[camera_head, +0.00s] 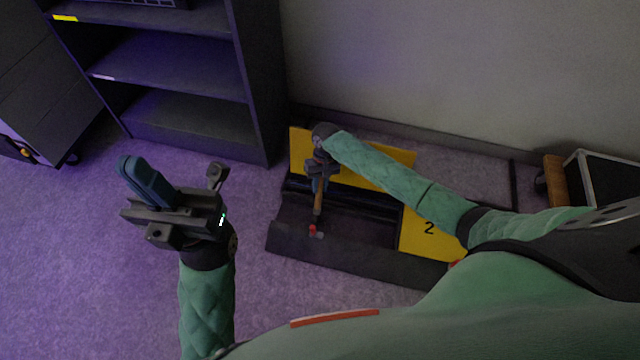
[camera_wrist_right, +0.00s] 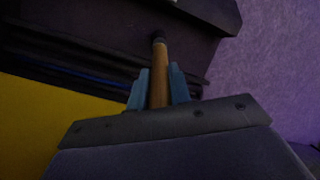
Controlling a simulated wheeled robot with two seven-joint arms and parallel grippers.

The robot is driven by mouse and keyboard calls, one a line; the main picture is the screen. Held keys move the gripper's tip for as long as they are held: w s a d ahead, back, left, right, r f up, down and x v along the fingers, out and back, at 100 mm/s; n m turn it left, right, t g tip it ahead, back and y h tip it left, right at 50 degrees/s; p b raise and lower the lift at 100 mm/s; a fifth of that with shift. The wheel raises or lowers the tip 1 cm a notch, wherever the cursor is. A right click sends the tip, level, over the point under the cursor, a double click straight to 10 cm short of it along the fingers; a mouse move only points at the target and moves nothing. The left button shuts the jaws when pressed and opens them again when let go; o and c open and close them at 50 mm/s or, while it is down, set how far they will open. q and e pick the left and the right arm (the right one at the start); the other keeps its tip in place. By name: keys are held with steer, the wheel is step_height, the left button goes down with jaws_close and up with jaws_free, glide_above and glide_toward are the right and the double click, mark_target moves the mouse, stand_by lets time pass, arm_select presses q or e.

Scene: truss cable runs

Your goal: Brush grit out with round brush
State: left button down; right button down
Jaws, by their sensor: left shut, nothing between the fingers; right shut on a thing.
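The round brush has a wooden handle (camera_head: 318,198) and points down into the open channel of the black cable ramp (camera_head: 350,258). My right gripper (camera_head: 319,180) is shut on the handle above the ramp. In the right wrist view the handle (camera_wrist_right: 159,78) stands between the two blue fingers, with a dark end (camera_wrist_right: 158,40) near the black channel. Whether the bristles touch the channel floor cannot be told. A small red and grey piece (camera_head: 315,231) shows by the brush's lower end. My left gripper (camera_head: 146,181) is shut and empty over the carpet, left of the ramp.
Yellow lid panels, one marked 2 (camera_head: 428,228), lie along the ramp. A dark shelf unit (camera_head: 180,70) stands behind at left. A wall runs behind the ramp. A dark, light-rimmed box (camera_head: 600,180) and a wooden block (camera_head: 555,180) are at right. Purple carpet is clear at left.

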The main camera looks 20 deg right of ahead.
steer(key=shift+f, duration=0.3)
